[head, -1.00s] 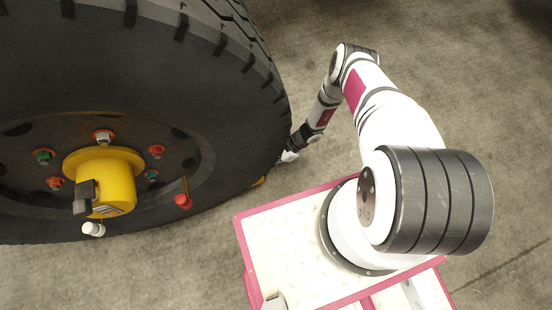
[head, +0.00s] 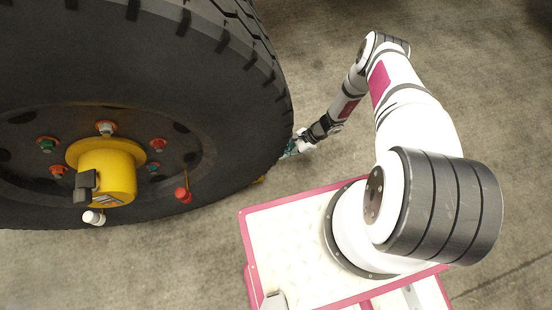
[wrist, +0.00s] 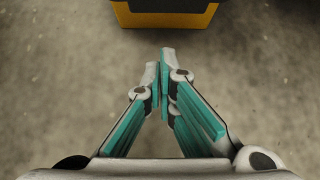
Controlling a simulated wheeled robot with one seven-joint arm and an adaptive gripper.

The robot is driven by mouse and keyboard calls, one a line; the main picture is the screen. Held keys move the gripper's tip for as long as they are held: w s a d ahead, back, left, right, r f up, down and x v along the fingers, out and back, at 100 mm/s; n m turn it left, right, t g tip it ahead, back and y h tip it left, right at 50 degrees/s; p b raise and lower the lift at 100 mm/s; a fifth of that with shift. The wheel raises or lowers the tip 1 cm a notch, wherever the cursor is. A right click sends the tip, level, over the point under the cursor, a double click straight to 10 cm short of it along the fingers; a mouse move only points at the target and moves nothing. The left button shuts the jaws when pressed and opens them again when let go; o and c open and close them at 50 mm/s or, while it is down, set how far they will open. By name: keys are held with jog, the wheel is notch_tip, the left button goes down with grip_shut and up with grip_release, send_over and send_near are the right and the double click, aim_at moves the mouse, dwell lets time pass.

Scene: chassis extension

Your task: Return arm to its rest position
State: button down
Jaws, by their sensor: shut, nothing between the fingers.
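My gripper (wrist: 160,68) is shut, with its teal-padded fingers together and nothing between them in the wrist view. In the head view my gripper (head: 288,154) is at the end of my arm, close to the right edge of the big black tyre (head: 230,95). I cannot tell from this view how wide the space is between them. My arm reaches from my base out to the upper right, then bends back down toward the tyre.
A black and yellow object (wrist: 165,12) lies on the floor ahead of the fingertips. The wheel has a yellow hub (head: 108,172) with red and green nuts around it. The concrete floor (head: 500,90) right of my arm is clear.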

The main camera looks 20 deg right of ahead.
jog(key=p+v, duration=0.1)
jog(key=v, duration=0.5)
jog(key=shift+p, duration=0.35)
